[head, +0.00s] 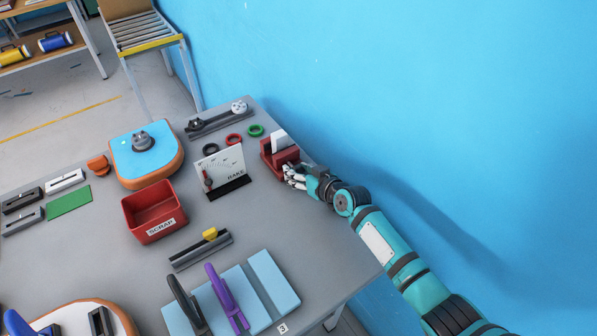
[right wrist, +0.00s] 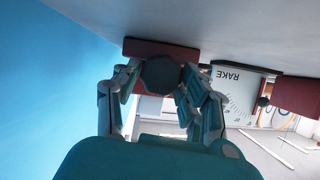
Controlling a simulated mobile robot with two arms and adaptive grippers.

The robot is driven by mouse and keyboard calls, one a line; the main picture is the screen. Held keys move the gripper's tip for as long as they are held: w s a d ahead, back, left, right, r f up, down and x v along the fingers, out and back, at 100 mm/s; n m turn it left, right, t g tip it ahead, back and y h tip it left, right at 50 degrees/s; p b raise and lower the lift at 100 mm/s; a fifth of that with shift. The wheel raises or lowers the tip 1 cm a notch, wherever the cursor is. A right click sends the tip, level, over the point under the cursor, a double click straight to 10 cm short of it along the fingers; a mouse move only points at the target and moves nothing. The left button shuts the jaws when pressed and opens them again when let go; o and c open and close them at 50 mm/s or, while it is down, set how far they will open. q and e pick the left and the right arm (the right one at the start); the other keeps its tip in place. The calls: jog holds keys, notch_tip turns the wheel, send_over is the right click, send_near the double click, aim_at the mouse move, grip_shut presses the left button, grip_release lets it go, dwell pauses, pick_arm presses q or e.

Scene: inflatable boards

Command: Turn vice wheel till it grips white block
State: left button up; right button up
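The red vice (head: 270,158) stands at the table's right edge near the blue wall. The white block (head: 279,141) sits upright in the top of the vice, between its jaws; whether a gap remains beside it is too small to tell. My right gripper (head: 294,175) is at the vice's near side. In the right wrist view, the dark, many-sided vice wheel (right wrist: 161,73) lies between my right gripper's fingertips, which meet its rim from both sides. The red vice body (right wrist: 150,47) shows behind the wheel, and the white block is hidden there. My left gripper is not in view.
A white RAKE gauge (head: 221,169) stands just left of the vice; it also shows in the right wrist view (right wrist: 238,92). Green (head: 256,130) and red (head: 234,139) rings lie behind. A red SCRAP bin (head: 154,225) is further left. The wall (head: 430,110) is close on the right.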

jog(key=shift+o, duration=1.4)
jog(key=v, duration=1.2)
jog(key=shift+s, duration=0.1)
